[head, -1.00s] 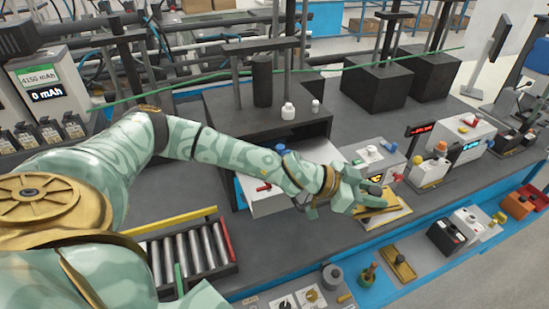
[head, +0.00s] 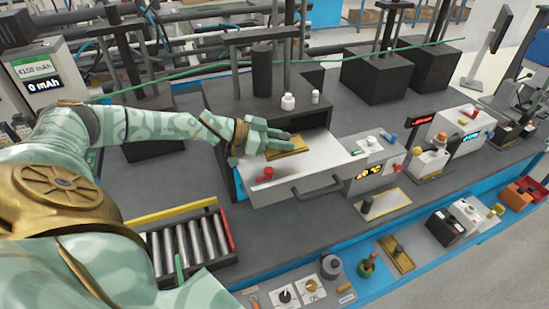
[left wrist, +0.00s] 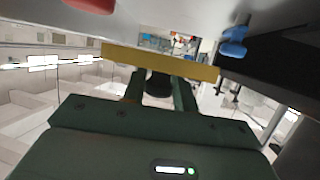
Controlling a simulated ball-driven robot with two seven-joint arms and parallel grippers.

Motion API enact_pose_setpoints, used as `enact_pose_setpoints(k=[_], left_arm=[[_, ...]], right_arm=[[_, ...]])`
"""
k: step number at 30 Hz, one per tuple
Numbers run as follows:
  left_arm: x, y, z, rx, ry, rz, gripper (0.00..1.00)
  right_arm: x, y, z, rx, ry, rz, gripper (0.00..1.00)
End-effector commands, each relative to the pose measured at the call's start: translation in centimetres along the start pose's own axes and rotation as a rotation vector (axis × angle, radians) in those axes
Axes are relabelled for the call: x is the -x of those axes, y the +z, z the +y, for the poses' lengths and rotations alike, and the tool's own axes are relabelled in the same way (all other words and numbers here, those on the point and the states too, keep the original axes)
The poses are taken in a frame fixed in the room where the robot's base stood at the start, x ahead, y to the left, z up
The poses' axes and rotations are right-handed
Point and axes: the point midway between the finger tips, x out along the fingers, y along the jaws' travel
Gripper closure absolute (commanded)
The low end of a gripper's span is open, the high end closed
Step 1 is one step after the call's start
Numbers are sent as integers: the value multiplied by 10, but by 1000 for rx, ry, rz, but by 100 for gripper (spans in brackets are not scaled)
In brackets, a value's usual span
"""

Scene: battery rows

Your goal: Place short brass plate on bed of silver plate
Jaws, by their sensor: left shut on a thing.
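My left gripper (head: 272,139) is shut on the dark knob (left wrist: 158,86) of the short brass plate (head: 287,147). The brass plate is over the pale open drawer in the middle of the bench; I cannot tell whether it touches. In the left wrist view the brass plate (left wrist: 160,62) spans across in front of the fingers. A silver-grey plate (head: 378,207) with an upright dark knob lies on a tan-edged bed (head: 405,208) at the bench front, right of the drawer. My gripper is up and left of it, well apart. My right gripper is out of view.
Another brass plate with a knob (head: 397,262) lies on the front ledge. A roller tray (head: 222,262) is at left.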

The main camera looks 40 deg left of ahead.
Motion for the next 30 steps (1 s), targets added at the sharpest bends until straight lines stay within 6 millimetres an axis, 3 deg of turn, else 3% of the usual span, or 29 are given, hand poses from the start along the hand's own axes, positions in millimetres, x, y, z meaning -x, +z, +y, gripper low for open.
enact_pose_setpoints(k=[10, 15, 28, 29, 30], left_arm=[[10, 33, -12, 1, -2, 1, 100], [0, 56, -11, 2, 0, 4, 100], [-2, 62, -11, 1, 0, 4, 100], [-2, 63, -10, 0, 0, 2, 66], [-2, 63, -10, 0, 0, 2, 55]], right_arm=[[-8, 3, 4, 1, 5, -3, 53], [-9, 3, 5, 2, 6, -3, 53], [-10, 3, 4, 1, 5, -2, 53], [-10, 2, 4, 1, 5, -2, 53], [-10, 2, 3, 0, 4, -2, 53]])
